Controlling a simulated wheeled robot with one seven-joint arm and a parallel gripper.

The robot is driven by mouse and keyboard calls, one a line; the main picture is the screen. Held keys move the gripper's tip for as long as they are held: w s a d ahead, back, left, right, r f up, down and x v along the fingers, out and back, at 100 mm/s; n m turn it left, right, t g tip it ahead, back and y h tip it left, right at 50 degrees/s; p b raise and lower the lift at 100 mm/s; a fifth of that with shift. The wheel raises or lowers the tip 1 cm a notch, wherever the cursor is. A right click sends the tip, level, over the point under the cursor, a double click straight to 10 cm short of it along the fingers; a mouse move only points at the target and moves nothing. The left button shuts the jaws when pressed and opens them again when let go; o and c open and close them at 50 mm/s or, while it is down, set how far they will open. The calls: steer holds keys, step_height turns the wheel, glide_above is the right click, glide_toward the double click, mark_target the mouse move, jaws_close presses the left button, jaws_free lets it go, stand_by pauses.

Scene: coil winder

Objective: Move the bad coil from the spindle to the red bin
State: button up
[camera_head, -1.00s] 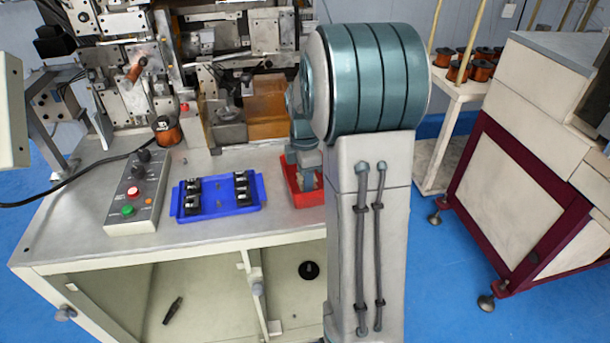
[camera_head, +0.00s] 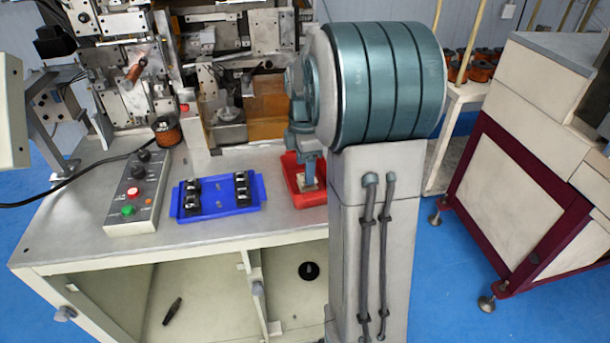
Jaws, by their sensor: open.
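The red bin (camera_head: 312,201) stands on the table to the right of the blue tray, partly covered by my arm. My gripper (camera_head: 309,183) points down over or inside this bin; its fingertips are small and hard to make out. It is open. A small pale shape shows at the fingertips in the bin; I cannot tell whether it is the coil or part of the gripper. The winding machine (camera_head: 228,112) stands behind, and no coil can be clearly made out on its spindle.
A blue tray (camera_head: 217,206) holds several black coils in two rows. Left of it is a control box (camera_head: 137,197) with red and green buttons. A copper wire spool (camera_head: 166,131) stands behind. A cream and maroon cabinet (camera_head: 520,170) is at right.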

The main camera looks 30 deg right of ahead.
step_height(320, 180, up, 7)
steer(key=s+a+f+m+t, duration=0.1)
steer(key=s+a+f+m, duration=0.1)
steer(key=s+a+m, duration=0.4)
steer(key=s+a+f+m+t, duration=0.2)
steer(key=s+a+m, duration=0.5)
steer(key=s, duration=0.6)
steer(key=m, duration=0.2)
steer(key=shift+s+a+f+m, duration=0.15)
steer(key=shift+m, duration=0.25)
